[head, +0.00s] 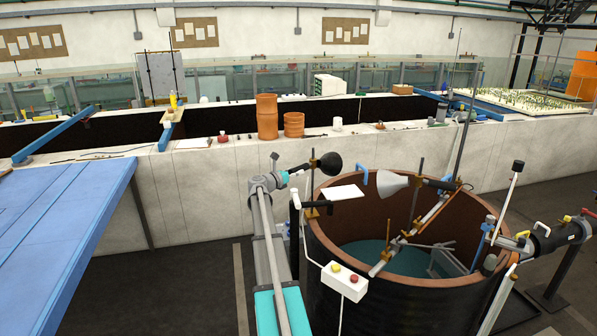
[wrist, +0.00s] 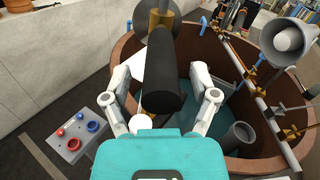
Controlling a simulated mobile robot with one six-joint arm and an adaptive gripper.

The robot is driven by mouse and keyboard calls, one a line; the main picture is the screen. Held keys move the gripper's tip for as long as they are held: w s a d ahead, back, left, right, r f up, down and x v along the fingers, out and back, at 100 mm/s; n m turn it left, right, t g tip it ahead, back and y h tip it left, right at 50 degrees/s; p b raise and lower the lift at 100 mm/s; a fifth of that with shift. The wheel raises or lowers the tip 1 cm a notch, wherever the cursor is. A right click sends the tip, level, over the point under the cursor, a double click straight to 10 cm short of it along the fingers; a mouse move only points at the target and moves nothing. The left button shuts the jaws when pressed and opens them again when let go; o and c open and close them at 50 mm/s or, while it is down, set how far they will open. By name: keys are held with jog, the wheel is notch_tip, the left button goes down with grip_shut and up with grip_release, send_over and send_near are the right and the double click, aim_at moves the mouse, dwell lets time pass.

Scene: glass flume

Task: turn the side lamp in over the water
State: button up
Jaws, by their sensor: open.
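The side lamp, with a black round head (head: 331,163) and a dark rear barrel, stands on a thin post at the left rim of the round tank (head: 375,278). Its head is near the rim, to the left of the teal water (head: 385,257). My gripper (head: 284,177) is at the barrel's rear end. In the wrist view my gripper (wrist: 160,75) is open, its fingers on either side of the black barrel (wrist: 166,70). I cannot tell whether they touch it. The lamp's dark head (wrist: 155,32) shows beyond, partly hidden by the barrel.
A pale cone-shaped fixture (head: 393,182) stands over the tank near a slanting rail (head: 420,225). A white panel (head: 342,192) lies just below the lamp. A pale wall (head: 215,190) runs behind.

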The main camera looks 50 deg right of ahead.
jog(key=w+a, duration=0.1)
jog(key=a, duration=0.8)
jog(key=shift+w+a, duration=0.2)
jog(key=shift+a, duration=0.2)
